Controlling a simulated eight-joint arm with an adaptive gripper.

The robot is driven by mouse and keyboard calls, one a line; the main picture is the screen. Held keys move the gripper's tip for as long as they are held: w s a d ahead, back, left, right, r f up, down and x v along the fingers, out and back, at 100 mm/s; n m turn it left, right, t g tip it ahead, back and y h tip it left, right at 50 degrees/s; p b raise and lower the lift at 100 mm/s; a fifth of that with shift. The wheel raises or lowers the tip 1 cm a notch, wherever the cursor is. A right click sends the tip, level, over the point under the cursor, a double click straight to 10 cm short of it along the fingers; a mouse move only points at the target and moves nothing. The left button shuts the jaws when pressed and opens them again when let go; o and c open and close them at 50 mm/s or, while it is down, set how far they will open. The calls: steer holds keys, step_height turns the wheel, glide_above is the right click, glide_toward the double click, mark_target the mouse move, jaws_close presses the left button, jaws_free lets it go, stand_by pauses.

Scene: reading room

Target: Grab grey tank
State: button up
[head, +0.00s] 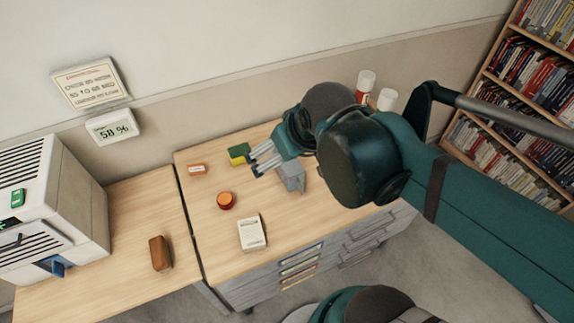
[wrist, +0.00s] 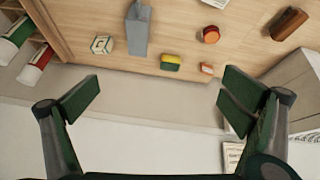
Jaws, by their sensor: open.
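The grey tank (head: 291,178) stands on the wooden desk, partly hidden behind my gripper and arm in the head view. In the wrist view the grey tank (wrist: 138,30) shows at the top, left of centre, with a narrower top part. My gripper (head: 263,160) is above the desk, its fingers beside the tank in the head view. In the wrist view my gripper (wrist: 159,98) is open with its pads wide apart. Nothing is between them, and the tank lies beyond them.
A green and yellow sponge (head: 239,153), a small orange and white box (head: 196,169), an orange round container (head: 226,201) and a white device (head: 252,232) lie nearby. A small pale square object (wrist: 102,44) sits beside the tank. White bottles (head: 365,85) stand near the wall.

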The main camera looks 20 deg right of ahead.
steer(key=w+f+n+g, duration=0.1)
steer(key=w+n, duration=0.2)
steer(key=n+g+h+p, duration=0.1)
steer(key=n+g+h, duration=0.15)
steer(key=n, duration=0.45)
glide_above(291, 171)
steer(key=a, duration=0.3)
step_height(291, 171, down, 7)
steer(key=w+f+n+g, duration=0.1)
steer(key=f+n, duration=0.1)
steer(key=f, duration=0.1)
steer(key=w+d+f+n, duration=0.1)
steer(key=w+f, duration=0.1)
steer(key=f, duration=0.1)
steer(key=w+f+n+g+p, duration=0.1)
steer(key=w+f+n, duration=0.1)
steer(key=f, duration=0.1)
steer(key=shift+d+f+n+g+h, duration=0.15)
steer(key=shift+d+n+g+h, duration=0.15)
steer(key=shift+d+g, duration=0.1)
steer(key=shift+w+d+f+n, duration=0.1)
steer(key=shift+f+n, duration=0.15)
steer(key=shift+f, duration=0.2)
steer(key=shift+w+d+f+n, duration=0.1)
steer(key=shift+f+n, duration=0.15)
steer(key=shift+f, duration=0.15)
steer(key=shift+x, duration=1.3)
steer(key=shift+f, duration=0.1)
steer(key=shift+b+x, duration=0.45)
steer(key=shift+x, duration=2)
